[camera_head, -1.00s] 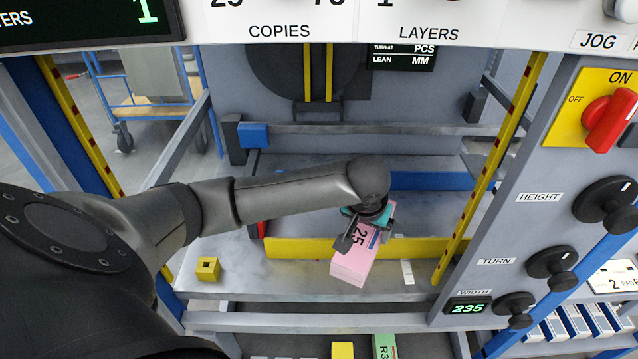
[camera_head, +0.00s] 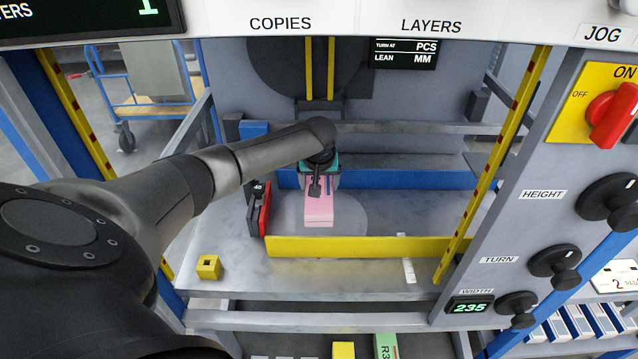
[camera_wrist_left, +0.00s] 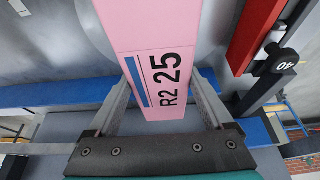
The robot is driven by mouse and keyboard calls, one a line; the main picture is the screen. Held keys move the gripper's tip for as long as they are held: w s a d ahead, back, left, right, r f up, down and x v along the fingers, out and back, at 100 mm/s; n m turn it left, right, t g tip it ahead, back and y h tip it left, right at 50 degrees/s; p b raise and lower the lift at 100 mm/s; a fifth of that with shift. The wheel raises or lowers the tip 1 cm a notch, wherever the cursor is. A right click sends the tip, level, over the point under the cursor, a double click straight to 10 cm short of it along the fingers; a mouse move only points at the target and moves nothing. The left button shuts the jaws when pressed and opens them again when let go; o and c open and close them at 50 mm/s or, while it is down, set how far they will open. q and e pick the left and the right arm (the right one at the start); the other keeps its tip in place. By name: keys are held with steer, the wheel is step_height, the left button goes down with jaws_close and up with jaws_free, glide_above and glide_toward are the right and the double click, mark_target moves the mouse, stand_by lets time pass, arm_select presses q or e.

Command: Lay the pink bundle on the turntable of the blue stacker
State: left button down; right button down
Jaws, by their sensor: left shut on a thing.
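The pink bundle (camera_head: 319,211) is in the grip of my left gripper (camera_head: 319,186), whose arm comes in from the left. In the left wrist view the bundle (camera_wrist_left: 150,28) shows the print "R2 25" and a blue stripe, with a finger on each side. The bundle is over the round grey turntable (camera_head: 350,213), behind the yellow front bar (camera_head: 365,248). I cannot tell whether the bundle touches the turntable. My right gripper is not in view.
A red and black stop (camera_head: 264,213) stands left of the bundle; it is also in the wrist view (camera_wrist_left: 258,35). A blue bar (camera_head: 420,181) runs behind. A yellow block (camera_head: 208,267) sits on the front ledge. Yellow posts and a knob panel flank the right side.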

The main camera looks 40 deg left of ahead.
arm_select(q)
steer(key=shift+r, duration=0.15)
steer(key=shift+r+p, duration=0.1)
steer(key=shift+p, duration=0.55)
step_height(320, 180, down, 6)
steer(key=b, duration=0.3)
steer(key=shift+d+f+b, duration=0.1)
steer(key=shift+f+b, duration=0.15)
steer(key=shift+b, duration=0.05)
steer(key=shift+f+b, duration=0.45)
steer(key=shift+f, duration=0.35)
steer(key=shift+f+b, duration=0.35)
steer(key=shift+f, duration=0.2)
steer(key=shift+c, duration=0.8)
jaws_free()
steer(key=shift+o, duration=0.8)
steer(key=shift+s+f, duration=0.1)
steer(key=shift+s, duration=0.05)
